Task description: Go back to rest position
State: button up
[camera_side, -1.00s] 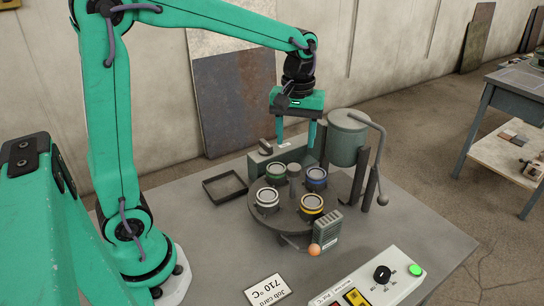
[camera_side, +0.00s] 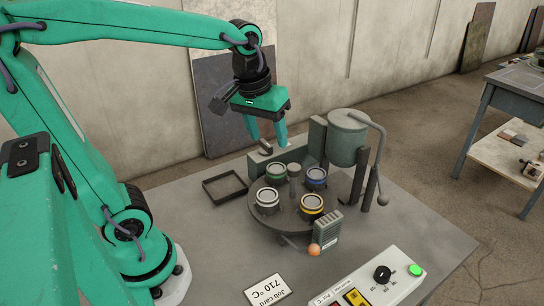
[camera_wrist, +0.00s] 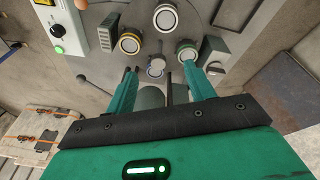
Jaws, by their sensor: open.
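My gripper (camera_side: 267,139) is open and empty, raised above the back of the round turntable (camera_side: 265,222), with its two green fingers apart and pointing down. It also shows in the wrist view (camera_wrist: 159,70). Several ringed cups stand on the turntable: green (camera_side: 276,172), blue (camera_side: 316,177), white (camera_side: 267,201) and yellow (camera_side: 311,207). The fingers touch none of them. In the wrist view the yellow cup (camera_wrist: 130,44), blue cup (camera_wrist: 156,68), white cup (camera_wrist: 166,18) and green cup (camera_wrist: 187,50) show beyond the fingers.
A grey tank (camera_side: 347,138) with a curved lever stands right of the turntable. An empty black tray frame (camera_side: 225,187) lies to the left. A control box (camera_side: 385,280) and a job card (camera_side: 267,291) are at the front. A side bench (camera_side: 510,97) stands at far right.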

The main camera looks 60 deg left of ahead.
jog(key=s+m+t, duration=0.3)
jog(key=s+m, duration=0.1)
jog(key=s, duration=0.4)
jog(key=shift+d+f+m, duration=0.2)
jog(key=shift+f+m, duration=0.2)
jog(key=shift+f, duration=0.05)
